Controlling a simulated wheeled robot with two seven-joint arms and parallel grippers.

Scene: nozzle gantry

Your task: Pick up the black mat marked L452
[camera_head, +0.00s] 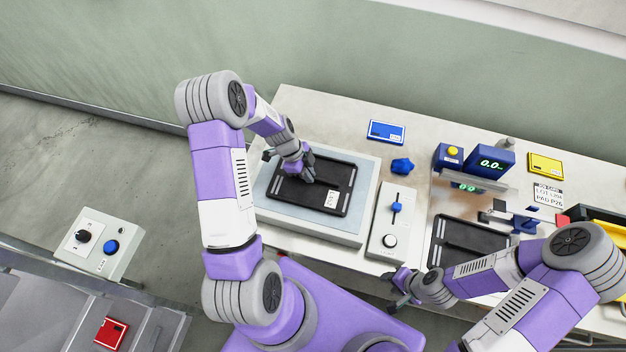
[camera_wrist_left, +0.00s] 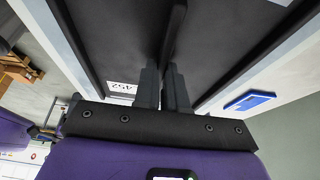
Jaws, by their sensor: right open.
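The black mat (camera_head: 285,190) lies flat on a pale blue-grey pad on the bench, with a white label near its lower right corner. In the left wrist view the mat (camera_wrist_left: 110,40) fills much of the picture, and its label, partly hidden, reads 452. My left gripper (camera_head: 309,178) is down at the middle of the mat. In the left wrist view its fingers (camera_wrist_left: 166,72) are close together, on either side of a thin raised black ridge of the mat. My right gripper (camera_head: 389,290) is open and empty at the bench's front edge.
A second black mat (camera_head: 470,243) lies at the right, under the blue gantry. A control box (camera_head: 382,243) with a blue slider stands between the mats. A blue knob (camera_head: 402,166) and a blue card (camera_head: 386,131) are behind; a yellow card (camera_head: 545,166) lies farther right.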

